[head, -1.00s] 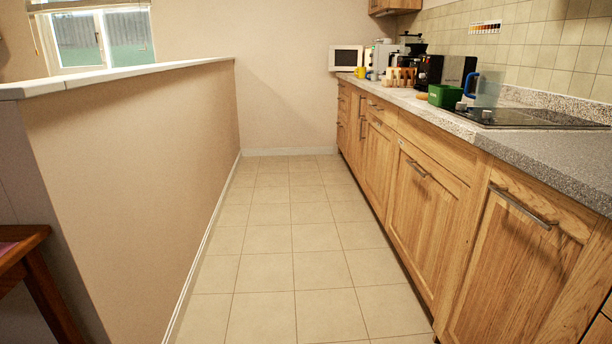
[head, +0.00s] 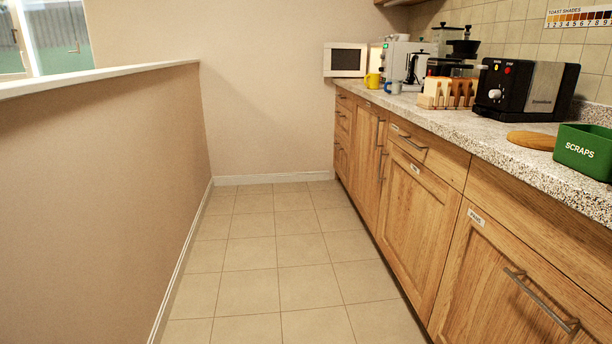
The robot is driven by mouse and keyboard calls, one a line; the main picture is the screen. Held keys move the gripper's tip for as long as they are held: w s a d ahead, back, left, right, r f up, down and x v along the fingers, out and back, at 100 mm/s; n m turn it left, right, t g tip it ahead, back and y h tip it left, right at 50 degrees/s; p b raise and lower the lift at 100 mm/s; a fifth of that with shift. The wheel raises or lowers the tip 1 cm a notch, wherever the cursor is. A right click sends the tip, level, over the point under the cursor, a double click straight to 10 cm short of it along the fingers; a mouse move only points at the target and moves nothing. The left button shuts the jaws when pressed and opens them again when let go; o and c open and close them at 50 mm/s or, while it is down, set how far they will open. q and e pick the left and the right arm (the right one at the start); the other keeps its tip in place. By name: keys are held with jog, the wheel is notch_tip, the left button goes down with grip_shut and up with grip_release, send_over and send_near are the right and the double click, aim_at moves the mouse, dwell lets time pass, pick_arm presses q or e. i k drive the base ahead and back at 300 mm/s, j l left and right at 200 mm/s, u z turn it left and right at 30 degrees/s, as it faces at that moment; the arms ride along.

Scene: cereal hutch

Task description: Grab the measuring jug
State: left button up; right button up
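Neither of my grippers is in view.
The counter (head: 470,128) runs along the right, holding a green scraps box (head: 583,150), a round wooden board (head: 533,140), a black toaster (head: 525,88), a toast rack (head: 447,93), a yellow mug (head: 373,81) and a microwave (head: 346,59). A low wall (head: 110,165) bounds the left. The tiled floor (head: 275,260) between is clear.

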aim_at(395, 85)
jog(key=i+j+z, duration=0.1)
jog(key=i+z, duration=0.2)
jog(key=i, duration=0.2)
jog(key=i+j+z, duration=0.3)
jog(key=i, duration=0.2)
jog(key=i+j+z, duration=0.3)
jog(key=i, duration=0.2)
jog(key=z, duration=0.4)
jog(key=i+j, duration=0.05)
